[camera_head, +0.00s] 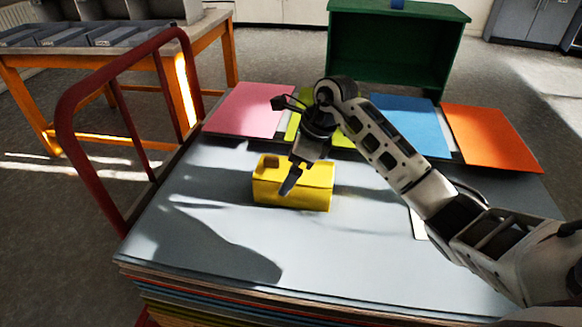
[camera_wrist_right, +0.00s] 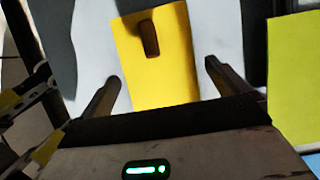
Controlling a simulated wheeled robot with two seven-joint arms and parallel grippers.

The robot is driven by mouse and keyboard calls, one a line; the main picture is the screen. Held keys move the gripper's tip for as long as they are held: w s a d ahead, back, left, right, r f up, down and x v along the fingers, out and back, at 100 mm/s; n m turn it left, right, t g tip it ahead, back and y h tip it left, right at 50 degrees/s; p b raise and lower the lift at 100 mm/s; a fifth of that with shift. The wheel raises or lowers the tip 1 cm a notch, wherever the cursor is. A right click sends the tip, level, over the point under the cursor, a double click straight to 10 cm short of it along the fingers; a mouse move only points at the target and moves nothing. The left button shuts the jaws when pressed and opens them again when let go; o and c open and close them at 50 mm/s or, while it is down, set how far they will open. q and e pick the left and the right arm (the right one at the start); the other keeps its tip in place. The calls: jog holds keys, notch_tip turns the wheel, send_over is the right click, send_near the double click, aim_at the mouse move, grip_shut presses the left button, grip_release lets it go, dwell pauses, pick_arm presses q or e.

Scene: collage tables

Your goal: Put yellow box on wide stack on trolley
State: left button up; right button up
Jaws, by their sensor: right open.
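The yellow box (camera_head: 292,190) sits on the grey top sheet of the wide stack (camera_head: 215,235). A dark brown oblong mark or slot shows on the box. The stack lies on a trolley with a red handle frame (camera_head: 68,140). My right gripper (camera_head: 288,180) reaches over the box from above, one finger showing in front of it. In the right wrist view my right gripper (camera_wrist_right: 162,76) is open, with the yellow box (camera_wrist_right: 158,80) between its two fingers and a gap visible on each side. My left gripper is not in view.
Pink (camera_head: 245,108), blue (camera_head: 412,122) and orange (camera_head: 490,137) sheets, and a partly hidden yellow-green one, lie along the stack's back edge. A green cabinet (camera_head: 392,50) stands behind. An orange-framed table (camera_head: 100,55) with grey trays is at the back left. The stack's front left is clear.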

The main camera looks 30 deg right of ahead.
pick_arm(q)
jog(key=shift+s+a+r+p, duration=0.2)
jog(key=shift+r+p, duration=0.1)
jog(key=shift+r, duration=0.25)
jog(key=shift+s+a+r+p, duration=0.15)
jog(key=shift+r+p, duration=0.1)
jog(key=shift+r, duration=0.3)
pick_arm(e)
jog(key=v, duration=1.1)
jog(key=shift+d+r, duration=0.1)
